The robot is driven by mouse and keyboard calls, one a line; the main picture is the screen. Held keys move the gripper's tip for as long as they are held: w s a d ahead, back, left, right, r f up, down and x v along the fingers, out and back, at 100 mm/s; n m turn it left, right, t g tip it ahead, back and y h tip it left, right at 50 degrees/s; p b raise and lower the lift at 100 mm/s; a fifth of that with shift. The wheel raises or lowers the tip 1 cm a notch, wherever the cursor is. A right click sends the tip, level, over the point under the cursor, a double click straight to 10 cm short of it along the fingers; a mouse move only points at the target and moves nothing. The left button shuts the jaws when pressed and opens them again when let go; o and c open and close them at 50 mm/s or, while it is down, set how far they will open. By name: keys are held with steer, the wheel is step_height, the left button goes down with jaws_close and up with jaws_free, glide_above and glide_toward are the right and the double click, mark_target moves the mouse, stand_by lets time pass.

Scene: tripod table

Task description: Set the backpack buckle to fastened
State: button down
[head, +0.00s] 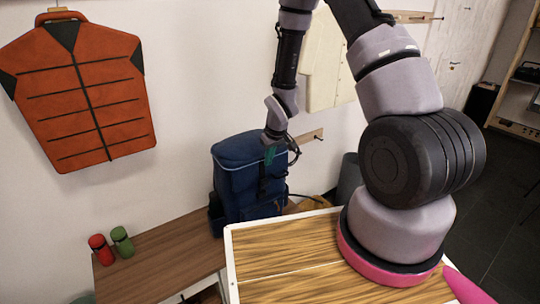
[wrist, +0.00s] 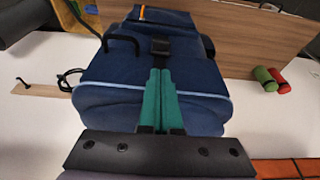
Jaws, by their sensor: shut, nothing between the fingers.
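The dark blue backpack (head: 232,176) stands upright on the wooden bench in the head view. In the wrist view the backpack (wrist: 120,70) fills the middle, with pale piping along an edge. The black buckle (wrist: 160,46) sits on a dark strap on its front, just beyond my fingertips. I cannot tell whether its halves are joined. My gripper (wrist: 160,71) has its teal fingers shut together, empty, in line with the strap. In the head view my gripper (head: 270,154) is at the upper front of the backpack; contact is unclear.
The bench (head: 160,250) carries a red bottle (head: 101,249) and a green bottle (head: 122,242) left of the backpack. A white-edged wooden table (head: 285,245) stands in front. An orange vest (head: 80,95) hangs on the wall. A dark loop handle (wrist: 122,40) projects beside the buckle.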

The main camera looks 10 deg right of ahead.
mark_target(267, 183)
steer(key=x, duration=0.7)
steer(key=shift+s+d+f, duration=0.1)
steer(key=shift+s+f, duration=0.2)
steer(key=shift+f, duration=0.65)
steer(key=shift+f, duration=1.4)
steer(key=shift+r, duration=0.1)
steer(key=shift+w+r, duration=0.1)
steer(key=shift+r, duration=0.2)
steer(key=v, duration=1.3)
steer(key=shift+w+r, duration=0.2)
steer(key=shift+w, duration=0.1)
